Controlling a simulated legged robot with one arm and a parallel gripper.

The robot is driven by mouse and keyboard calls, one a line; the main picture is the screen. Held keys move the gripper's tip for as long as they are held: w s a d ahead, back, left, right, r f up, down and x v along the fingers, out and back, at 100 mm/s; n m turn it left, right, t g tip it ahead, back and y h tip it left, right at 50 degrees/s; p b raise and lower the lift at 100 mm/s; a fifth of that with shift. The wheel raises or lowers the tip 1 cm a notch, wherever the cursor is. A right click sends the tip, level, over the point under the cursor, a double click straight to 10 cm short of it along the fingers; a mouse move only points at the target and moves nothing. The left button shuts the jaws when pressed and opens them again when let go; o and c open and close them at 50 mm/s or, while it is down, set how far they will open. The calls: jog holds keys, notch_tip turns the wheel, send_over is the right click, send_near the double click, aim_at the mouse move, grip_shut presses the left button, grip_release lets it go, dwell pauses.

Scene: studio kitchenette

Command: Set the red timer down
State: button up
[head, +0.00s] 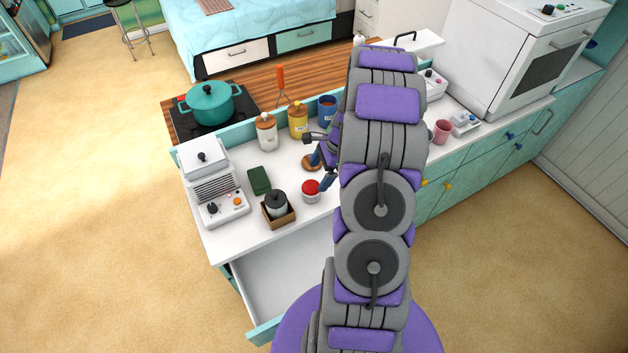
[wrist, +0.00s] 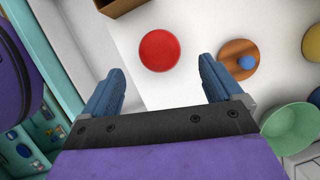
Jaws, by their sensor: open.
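The red timer (head: 311,188) is a small round thing with a red top and a pale base. It stands upright on the white counter in the head view, right of a small brown box. In the wrist view the red timer (wrist: 159,50) shows from above, beyond the fingertips and roughly between their lines. My gripper (wrist: 165,72) is open with nothing between its blue fingers. In the head view my gripper (head: 320,164) is by the timer, partly hidden behind my arm.
An open drawer (head: 278,283) juts out below the counter's front edge. A brown box (head: 278,218) with a dark-lidded jar and a green block (head: 259,181) are left of the timer. A round wooden piece (wrist: 234,51) with a blue knob and a green bowl (wrist: 291,127) lie right.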

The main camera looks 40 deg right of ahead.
jog(key=s+a+r+n+g, duration=0.4)
jog(key=a+r+n, duration=0.7)
jog(key=a+r, duration=0.75)
jog(key=s+a+r+n+h, duration=0.2)
jog(key=s+a+n, duration=0.3)
jog(key=s, duration=0.5)
jog(key=s+a+r+n+h, duration=0.2)
jog(key=s+a+n, duration=0.4)
jog(key=s, duration=0.5)
jog(key=shift+s+r+n, duration=0.25)
jog(key=shift+r+n, duration=0.45)
jog(key=shift+r, duration=0.1)
jog(key=shift+f, duration=0.1)
